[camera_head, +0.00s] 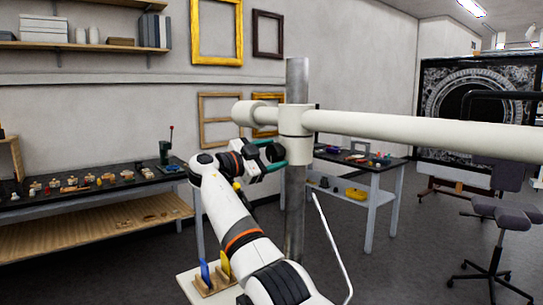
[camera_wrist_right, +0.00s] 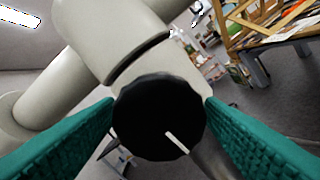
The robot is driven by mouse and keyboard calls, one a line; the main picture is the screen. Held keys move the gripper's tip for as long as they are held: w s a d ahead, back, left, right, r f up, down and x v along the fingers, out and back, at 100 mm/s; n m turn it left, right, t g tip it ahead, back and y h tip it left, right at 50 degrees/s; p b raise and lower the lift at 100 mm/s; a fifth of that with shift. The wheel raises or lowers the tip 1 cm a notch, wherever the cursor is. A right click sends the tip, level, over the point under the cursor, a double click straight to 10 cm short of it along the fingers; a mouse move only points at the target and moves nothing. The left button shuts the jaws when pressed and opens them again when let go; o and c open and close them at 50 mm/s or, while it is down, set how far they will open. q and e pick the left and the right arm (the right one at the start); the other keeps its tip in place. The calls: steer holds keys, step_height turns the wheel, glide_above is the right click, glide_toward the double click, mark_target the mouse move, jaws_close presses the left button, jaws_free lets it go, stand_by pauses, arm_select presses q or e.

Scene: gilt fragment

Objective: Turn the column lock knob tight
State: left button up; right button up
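The column lock knob (camera_wrist_right: 158,112) is a black, many-sided disc with a white line pointing to its lower right, seen face-on in the right wrist view. It sits on the side of the cream collar (camera_head: 294,148) around the grey metal column (camera_head: 295,215). My right gripper (camera_head: 277,154) is at the collar's left side. Its two green ribbed fingers (camera_wrist_right: 160,103) lie on either side of the knob, and their tips meet its edges; it appears shut on it. My left gripper is not in view.
A thick cream horizontal arm (camera_head: 420,132) runs right from the collar. A bench with small items (camera_head: 85,190) stands at left, another table (camera_head: 375,165) behind the column. A grey stool (camera_head: 495,215) stands at right. The floor between is clear.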

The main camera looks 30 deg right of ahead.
steer(key=shift+o, duration=0.2)
steer(key=shift+a, duration=0.1)
steer(key=shift+a+f, duration=0.1)
steer(key=shift+a, duration=0.2)
steer(key=s+a+b, duration=0.1)
steer(key=a+b, duration=0.2)
steer(key=a, duration=0.8)
steer(key=shift+a+f, duration=0.15)
steer(key=shift+f, duration=0.1)
steer(key=shift+s+f, duration=0.1)
